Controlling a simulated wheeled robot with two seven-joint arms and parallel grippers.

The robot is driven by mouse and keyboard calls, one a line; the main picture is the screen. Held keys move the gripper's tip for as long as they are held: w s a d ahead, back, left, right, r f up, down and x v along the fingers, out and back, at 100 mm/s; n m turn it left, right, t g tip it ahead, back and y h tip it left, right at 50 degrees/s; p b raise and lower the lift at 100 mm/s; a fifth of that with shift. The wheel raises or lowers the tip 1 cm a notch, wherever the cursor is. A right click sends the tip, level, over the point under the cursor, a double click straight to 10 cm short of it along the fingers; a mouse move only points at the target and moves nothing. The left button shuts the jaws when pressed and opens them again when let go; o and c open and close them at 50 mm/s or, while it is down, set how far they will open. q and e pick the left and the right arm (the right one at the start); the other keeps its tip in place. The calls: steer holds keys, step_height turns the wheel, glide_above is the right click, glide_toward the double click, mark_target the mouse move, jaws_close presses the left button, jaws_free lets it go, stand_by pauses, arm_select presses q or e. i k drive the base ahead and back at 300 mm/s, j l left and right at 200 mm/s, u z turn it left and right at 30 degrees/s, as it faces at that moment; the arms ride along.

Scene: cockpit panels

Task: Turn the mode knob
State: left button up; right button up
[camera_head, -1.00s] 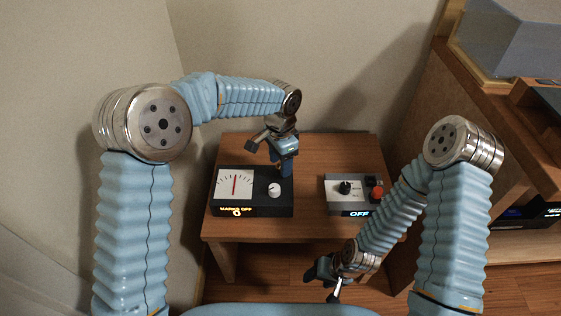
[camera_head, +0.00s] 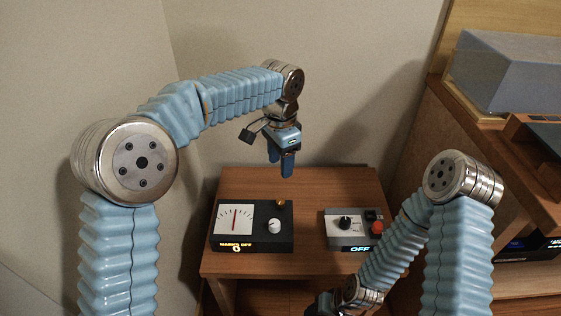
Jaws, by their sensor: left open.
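A dark panel (camera_head: 260,243) on the wooden table has a white gauge, a white knob (camera_head: 274,226) and a small amber lamp. A grey panel (camera_head: 337,239) to its right has a black knob (camera_head: 345,222) and a red button. Knob lettering is too small to read, so I cannot tell which is the mode knob. My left gripper (camera_head: 281,167) is open and empty, above the back of the table, clear of both panels. My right gripper (camera_head: 322,307) hangs low at the bottom edge, partly cut off; its jaws are unclear.
The wooden table (camera_head: 330,190) is bare behind the panels. Walls stand behind and to the left. A wooden console (camera_head: 400,185) with a grey box (camera_head: 510,75) on top rises at the right. My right forearm passes in front of the table's front right corner.

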mark_target(345, 222)
steer(key=k+l, duration=0.3)
steer(key=k, duration=0.15)
steer(key=k+l, duration=0.3)
steer(key=k, duration=0.15)
